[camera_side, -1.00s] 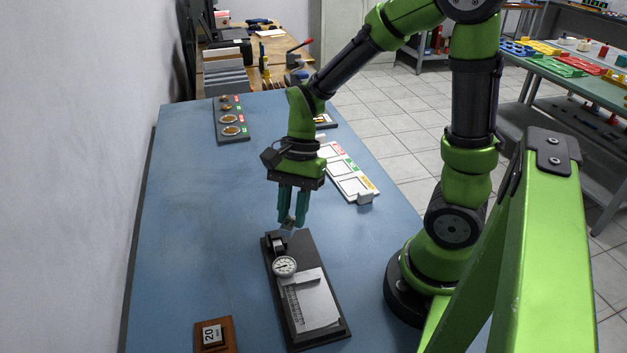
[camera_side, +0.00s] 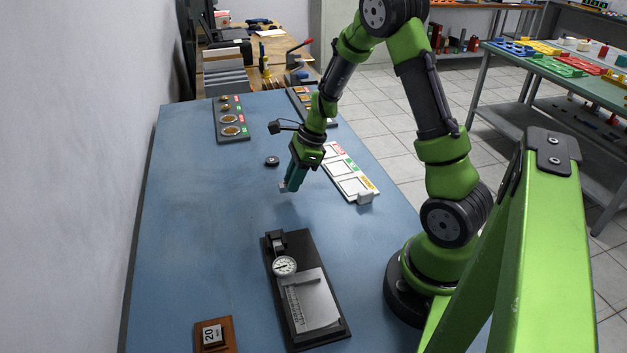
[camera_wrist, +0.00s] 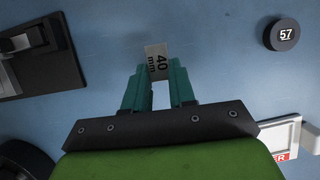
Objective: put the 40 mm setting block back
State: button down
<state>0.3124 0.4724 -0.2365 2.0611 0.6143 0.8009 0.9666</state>
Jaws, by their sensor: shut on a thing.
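The 40 mm setting block (camera_wrist: 157,62) is a small grey metal piece marked "40 mm" in the wrist view. My gripper (camera_side: 288,188) is shut on it, with the teal fingers on its two sides; they also show in the wrist view (camera_wrist: 160,85). The block is held above the blue table, tilted in the side view, where it is too small to make out well. A wooden stand (camera_side: 215,335) at the near left of the table bears a block marked "20".
A gauge fixture with a dial (camera_side: 284,266) and grey plate stands at the front middle. A black round disc marked 57 (camera_side: 272,161) lies on the table (camera_side: 190,200). A white tray (camera_side: 352,182) with coloured labels is at right; a dark rack (camera_side: 231,131) is at back left.

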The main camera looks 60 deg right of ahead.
jog(key=shift+f, duration=1.2)
jog(key=c, duration=0.9)
grip_release()
jog(key=shift+f, duration=0.1)
jog(key=shift+c, duration=0.2)
jog(key=v, duration=1.2)
jog(key=s+a+r+n+t, duration=0.1)
jog(key=s+a+r+n, duration=0.2)
jog(key=a+n, duration=0.3)
jog(key=s+a+r+n+t, duration=0.1)
jog(key=s+a+r+n, duration=0.3)
jog(key=n, duration=0.5)
jog(key=s+a+r+n+t+h, duration=0.1)
jog(key=s+a+r+n+t, duration=0.1)
jog(key=a+r+n, duration=0.4)
jog(key=shift+s+a+n, duration=0.7)
jog(key=shift+a+n, duration=0.3)
jog(key=shift+a, duration=0.6)
